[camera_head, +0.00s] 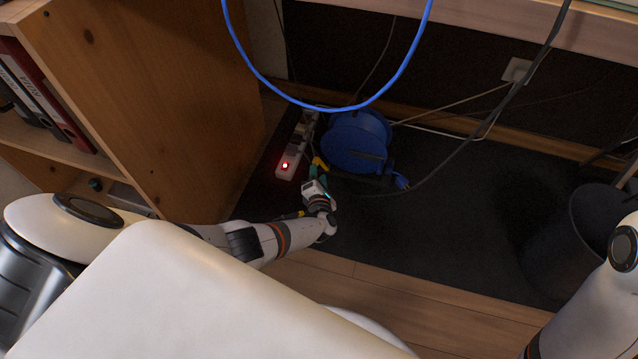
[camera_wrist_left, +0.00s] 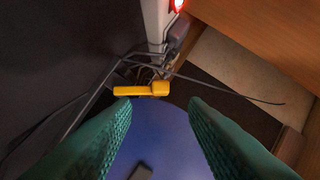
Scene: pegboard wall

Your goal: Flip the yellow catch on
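The yellow catch (camera_wrist_left: 142,90) shows in the left wrist view as a small bar with a thicker right end, just ahead of my left fingertips and nearer the left one. In the head view a small yellow piece (camera_head: 319,163) shows at the tip of my left gripper (camera_head: 317,176), beside the blue cable reel (camera_head: 356,140). In the wrist view the green fingers of my left gripper (camera_wrist_left: 160,104) are spread with nothing between them, the blue reel below. I cannot tell whether a finger touches the catch. My right gripper is out of view.
A white power strip (camera_head: 290,160) with a lit red light lies left of the reel. Grey cables (camera_wrist_left: 150,65) run behind the catch. A wooden cabinet (camera_head: 170,110) stands left, a dark bin (camera_head: 590,215) right. A blue cable (camera_head: 300,98) hangs in front.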

